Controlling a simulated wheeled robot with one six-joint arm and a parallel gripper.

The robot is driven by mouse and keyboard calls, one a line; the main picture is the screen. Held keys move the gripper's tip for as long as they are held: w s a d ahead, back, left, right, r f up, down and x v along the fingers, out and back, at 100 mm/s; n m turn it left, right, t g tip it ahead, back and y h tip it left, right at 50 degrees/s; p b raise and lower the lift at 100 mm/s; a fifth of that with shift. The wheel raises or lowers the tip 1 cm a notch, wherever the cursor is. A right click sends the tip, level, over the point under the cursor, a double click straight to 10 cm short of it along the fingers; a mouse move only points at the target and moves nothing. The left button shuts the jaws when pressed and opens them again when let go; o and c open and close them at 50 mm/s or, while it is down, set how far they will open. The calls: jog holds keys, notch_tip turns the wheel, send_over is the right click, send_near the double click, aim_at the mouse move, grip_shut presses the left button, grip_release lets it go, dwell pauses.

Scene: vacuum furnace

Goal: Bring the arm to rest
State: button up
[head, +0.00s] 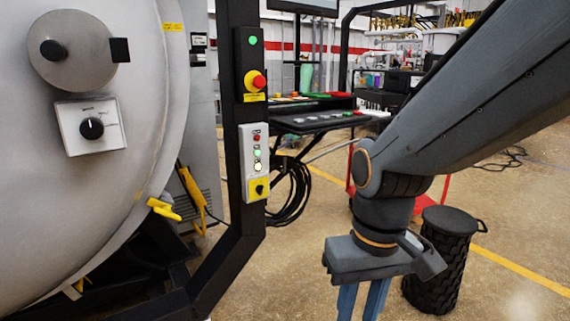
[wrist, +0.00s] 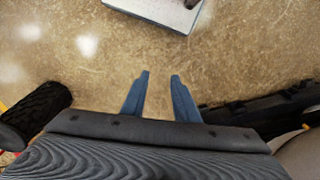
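My arm reaches in from the upper right in the head view, and my gripper (head: 362,305) points down over the floor. Its two blue fingers run off the bottom edge there. In the wrist view my gripper (wrist: 158,78) shows both fingers apart, with only bare floor between them. It is open and holds nothing. It hangs to the right of the furnace's black frame post (head: 243,180), apart from it.
The round furnace door (head: 150,100) with its knob and yellow handle (head: 163,208) fills the left. A black ribbed bin (head: 440,262) stands just right of my gripper. A control panel (head: 256,160) is on the post. The floor beneath is clear.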

jog(key=d+r+m+p, duration=0.2)
jog(key=d+r+p, duration=0.5)
jog(key=p, duration=0.7)
jog(key=shift+s+d+r+m+h, duration=0.15)
jog(key=shift+d+r+m+h, duration=0.15)
jog(key=shift+d+r, duration=0.1)
